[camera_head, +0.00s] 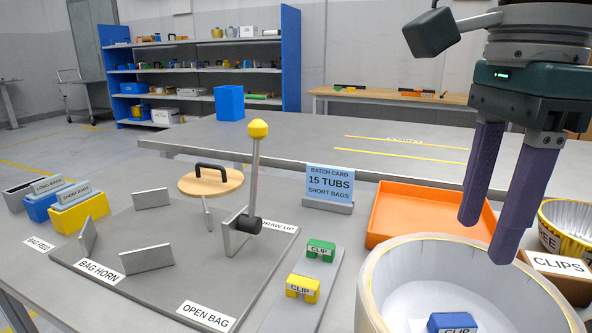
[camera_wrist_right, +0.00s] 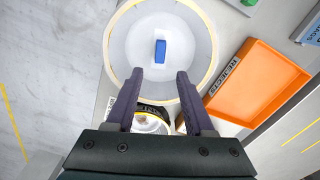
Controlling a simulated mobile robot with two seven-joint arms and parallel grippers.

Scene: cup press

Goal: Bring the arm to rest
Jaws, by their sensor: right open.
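My right gripper (camera_head: 482,238) hangs at the right of the head view, its two dark purple fingers apart and pointing down. Nothing is between the fingers. They are above the table near the white tub (camera_head: 372,290) and the orange tray. In the right wrist view the open fingers (camera_wrist_right: 168,75) reach toward the near rim of the white tub (camera_wrist_right: 113,50). A blue clip (camera_head: 452,322) lies inside the tub, and it also shows in the wrist view (camera_wrist_right: 160,51). My left gripper is in neither view.
The orange tray (camera_head: 385,221) lies behind the tub. A clips box (camera_head: 556,268) and a patterned bowl (camera_head: 575,236) stand at right. A lever with a yellow knob (camera_head: 257,129) rises from the grey plate. Green (camera_head: 320,249) and yellow clips (camera_head: 303,288) sit left of the tub.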

